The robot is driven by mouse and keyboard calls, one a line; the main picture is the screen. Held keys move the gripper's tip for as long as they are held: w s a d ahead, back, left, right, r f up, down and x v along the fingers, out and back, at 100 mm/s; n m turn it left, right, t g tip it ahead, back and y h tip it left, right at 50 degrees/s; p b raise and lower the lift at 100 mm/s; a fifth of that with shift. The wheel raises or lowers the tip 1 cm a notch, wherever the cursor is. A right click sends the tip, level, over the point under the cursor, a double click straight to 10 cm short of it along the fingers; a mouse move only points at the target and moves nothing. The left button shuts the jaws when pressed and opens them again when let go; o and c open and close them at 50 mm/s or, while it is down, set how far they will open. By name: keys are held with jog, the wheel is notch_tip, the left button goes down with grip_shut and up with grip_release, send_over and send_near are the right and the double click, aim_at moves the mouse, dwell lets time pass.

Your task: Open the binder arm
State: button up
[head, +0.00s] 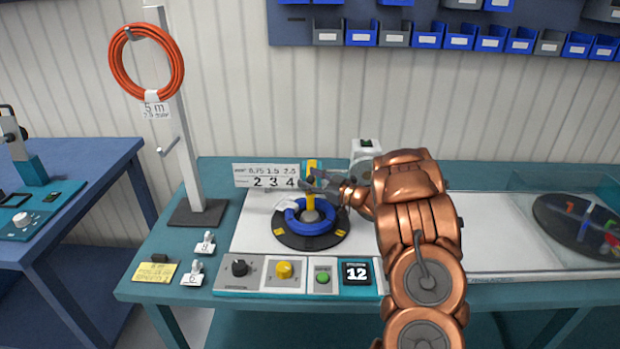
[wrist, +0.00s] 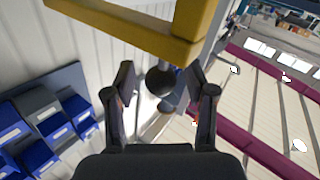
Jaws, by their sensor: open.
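In the wrist view, the yellow bar (wrist: 125,28) crosses the top of the picture. A black ball knob (wrist: 159,81) shows below it, between the two fingertips. My gripper (head: 320,184) is at the upper part of the arm. In the wrist view my gripper (wrist: 161,92) is open, with a gap on both sides of the knob. I cannot tell how far away the knob is in depth.
A control panel with a black dial (head: 240,267), yellow button (head: 284,270), green button (head: 322,277) and display reading 12 (head: 356,272) lies in front. A post (head: 181,150) with an orange coil (head: 117,66) stands left. A clear-covered reel (head: 580,224) is at right.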

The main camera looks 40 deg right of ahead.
jog(key=shift+w, duration=0.1)
grip_shut()
dwell(0.4)
